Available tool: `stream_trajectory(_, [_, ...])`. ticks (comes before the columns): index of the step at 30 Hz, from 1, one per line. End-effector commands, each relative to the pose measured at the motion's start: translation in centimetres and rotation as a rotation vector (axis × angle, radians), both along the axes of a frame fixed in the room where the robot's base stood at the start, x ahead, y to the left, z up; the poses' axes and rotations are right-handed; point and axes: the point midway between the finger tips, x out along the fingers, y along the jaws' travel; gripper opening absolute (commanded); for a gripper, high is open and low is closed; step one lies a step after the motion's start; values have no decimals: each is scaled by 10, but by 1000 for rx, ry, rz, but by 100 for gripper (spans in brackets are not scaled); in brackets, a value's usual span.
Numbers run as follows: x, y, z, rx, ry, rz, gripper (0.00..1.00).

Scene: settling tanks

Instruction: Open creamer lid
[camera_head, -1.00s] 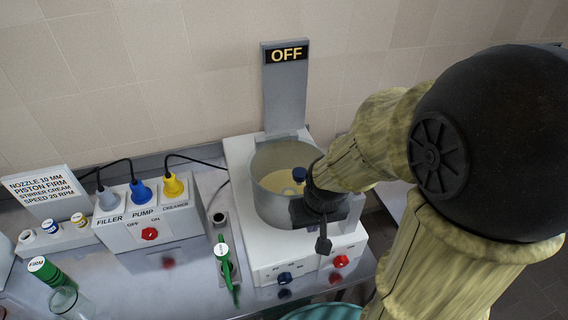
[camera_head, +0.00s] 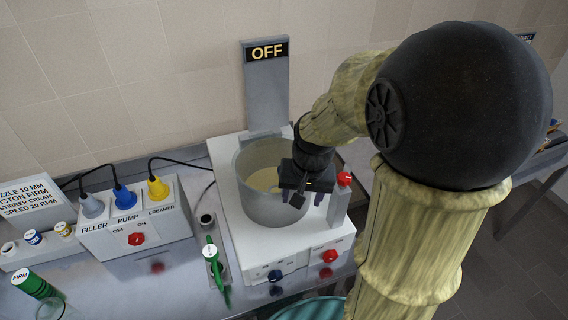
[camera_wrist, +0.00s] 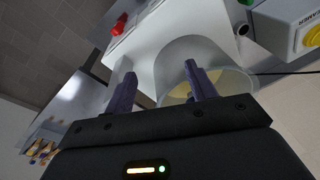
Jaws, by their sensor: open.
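The creamer is a white machine (camera_head: 238,205) with a grey pot (camera_head: 258,205) of pale yellow cream (camera_head: 264,179). The pot also shows in the wrist view (camera_wrist: 178,52). I cannot make out a separate lid; cream shows through the pot's top. A grey post with a red top (camera_head: 344,179) stands at the pot's right. My gripper (camera_head: 302,199) is open and empty, over the pot's right front rim, beside this post. In the wrist view its two purple fingers (camera_wrist: 160,72) are spread in front of the pot. My arm hides the pot's right rear side.
An upright panel reading OFF (camera_head: 267,85) stands behind the pot. Blue (camera_head: 276,275) and red (camera_head: 330,256) knobs sit on the machine's front. A green cylinder (camera_head: 32,285) is at far left.

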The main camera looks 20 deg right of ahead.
Motion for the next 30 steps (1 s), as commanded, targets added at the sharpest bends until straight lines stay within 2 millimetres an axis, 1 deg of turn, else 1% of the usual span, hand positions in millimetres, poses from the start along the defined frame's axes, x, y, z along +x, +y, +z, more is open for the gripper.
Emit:
stream_trajectory(1, [14, -6, 10, 27, 18, -91, 56])
stream_trajectory(6, [49, -21, 43, 130, 105, -396, 56])
stream_trajectory(11, [76, -35, 78, 223, 192, -652, 56])
stream_trajectory(15, [94, -47, 112, 298, 274, -854, 56])
stream_trajectory(18, [103, -54, 135, 343, 335, -974, 56])
stream_trajectory(22, [109, -59, 156, 374, 391, -1069, 56])
stream_trajectory(25, [109, -60, 162, 381, 409, -1096, 56])
stream_trajectory(30, [109, -60, 162, 381, 412, -1098, 56])
